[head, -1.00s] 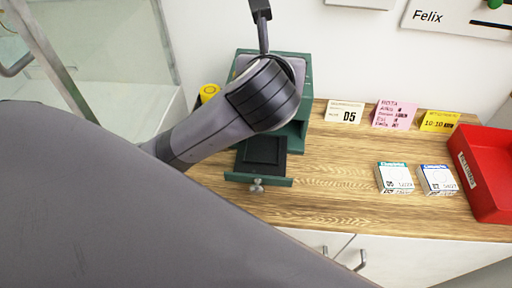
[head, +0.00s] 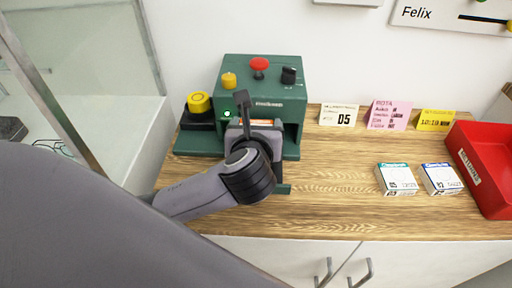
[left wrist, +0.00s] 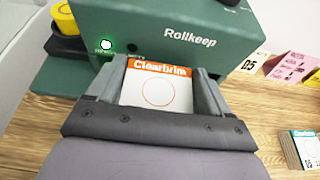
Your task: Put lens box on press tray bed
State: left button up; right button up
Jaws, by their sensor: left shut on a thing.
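My left gripper (head: 256,126) is shut on a white and orange lens box (left wrist: 158,85), labelled Clearbrim, with its sides between the two fingers. In the head view only a thin orange strip of the box (head: 262,122) shows. The gripper is in front of the green press (head: 262,75), labelled Rollkeep in the left wrist view (left wrist: 190,35). The press tray (head: 283,189) is mostly hidden behind my gripper and wrist; only a bit of its green front edge shows. Whether the box touches the tray bed cannot be told. My right gripper is not in view.
A yellow button on a black base (head: 199,103) stands left of the press. Two lens boxes, teal (head: 396,179) and blue (head: 440,178), lie on the wooden counter (head: 330,210). A red tray (head: 482,165) is at right. Small cards (head: 390,114) stand along the wall.

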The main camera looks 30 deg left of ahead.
pick_arm(q)
notch_tip(320, 180, down, 5)
jog(key=shift+r+b, duration=0.1)
jog(key=shift+b, duration=0.6)
jog(key=o, duration=0.9)
jog(key=shift+o, duration=0.2)
